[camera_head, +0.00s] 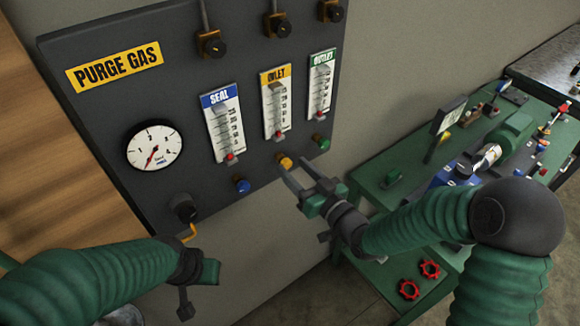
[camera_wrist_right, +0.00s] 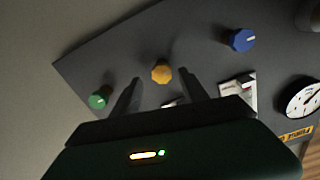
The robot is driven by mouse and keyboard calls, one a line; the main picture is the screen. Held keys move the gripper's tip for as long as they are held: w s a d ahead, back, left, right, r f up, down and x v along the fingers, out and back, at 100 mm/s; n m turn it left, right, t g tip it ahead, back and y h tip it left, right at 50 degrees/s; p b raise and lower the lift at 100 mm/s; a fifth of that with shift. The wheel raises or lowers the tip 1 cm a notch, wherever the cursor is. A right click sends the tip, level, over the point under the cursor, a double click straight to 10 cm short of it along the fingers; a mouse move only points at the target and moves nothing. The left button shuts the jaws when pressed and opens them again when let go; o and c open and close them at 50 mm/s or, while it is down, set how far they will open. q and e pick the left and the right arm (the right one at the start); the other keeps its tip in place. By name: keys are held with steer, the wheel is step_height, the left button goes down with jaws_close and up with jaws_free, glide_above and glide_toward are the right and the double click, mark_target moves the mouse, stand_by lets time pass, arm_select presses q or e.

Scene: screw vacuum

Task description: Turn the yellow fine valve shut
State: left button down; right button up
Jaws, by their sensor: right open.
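The yellow fine valve (camera_head: 285,162) is a small knob low on the dark purge gas panel (camera_head: 105,100), below the yellow-labelled flow meter (camera_head: 276,104). My right gripper (camera_head: 298,174) is open, its fingertips close to the yellow valve. In the right wrist view the yellow valve (camera_wrist_right: 162,71) shows between and just beyond the two open fingers (camera_wrist_right: 158,82). I cannot tell whether the fingers touch it. My left gripper (camera_head: 195,298) hangs at the lower left, below the panel; its jaws do not show clearly.
A blue knob (camera_head: 242,186) and a green knob (camera_head: 322,142) flank the yellow one. A pressure gauge (camera_head: 154,148) is on the panel's left. A green bench (camera_head: 375,170) with several devices and red handwheels stands at the right.

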mark_target(288, 166)
steer(key=x, duration=0.3)
steer(key=shift+a+f, duration=0.15)
steer(key=shift+a, duration=0.2)
steer(key=shift+s+d, duration=0.15)
steer(key=shift+d, duration=0.15)
steer(key=c, duration=0.6)
jaws_close()
